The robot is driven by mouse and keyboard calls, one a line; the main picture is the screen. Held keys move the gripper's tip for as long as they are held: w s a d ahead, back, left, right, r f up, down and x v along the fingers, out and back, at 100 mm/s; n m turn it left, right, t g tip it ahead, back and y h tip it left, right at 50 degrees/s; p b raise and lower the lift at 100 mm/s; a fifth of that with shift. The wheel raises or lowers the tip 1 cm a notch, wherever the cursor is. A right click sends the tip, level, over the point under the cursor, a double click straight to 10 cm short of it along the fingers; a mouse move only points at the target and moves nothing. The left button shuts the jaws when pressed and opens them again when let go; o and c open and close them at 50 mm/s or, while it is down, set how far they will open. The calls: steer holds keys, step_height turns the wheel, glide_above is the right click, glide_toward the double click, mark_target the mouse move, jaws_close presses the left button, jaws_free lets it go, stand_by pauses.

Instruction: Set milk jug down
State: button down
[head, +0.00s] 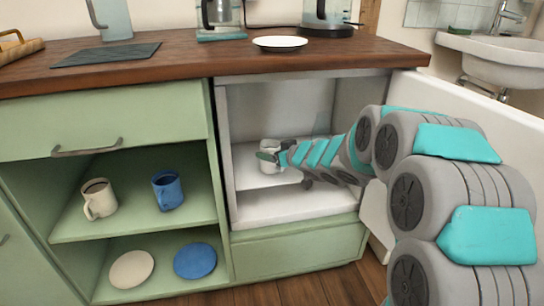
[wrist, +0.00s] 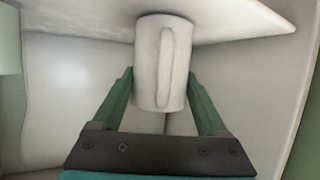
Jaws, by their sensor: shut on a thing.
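The milk jug (head: 268,145) is small and white and is inside the open white fridge, just above or on its shelf (head: 248,174). In the wrist view the jug (wrist: 160,50) fills the middle, with its handle facing the camera. My gripper (head: 268,156) reaches into the fridge from the right and is shut on the jug. In the wrist view the green fingers of my gripper (wrist: 160,88) lie on both sides of it. The jug's end overlaps the shelf edge (wrist: 235,25) there. I cannot tell whether it touches the shelf.
The open fridge door (head: 455,98) stands at the right, behind my arm. The wooden counter (head: 180,66) runs above. Left of the fridge, an open green cabinet (head: 135,228) holds a cream mug, a blue mug and two plates. The shelf around the jug looks clear.

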stand_by(0.3)
jaws_free()
steer(key=shift+f, duration=0.1)
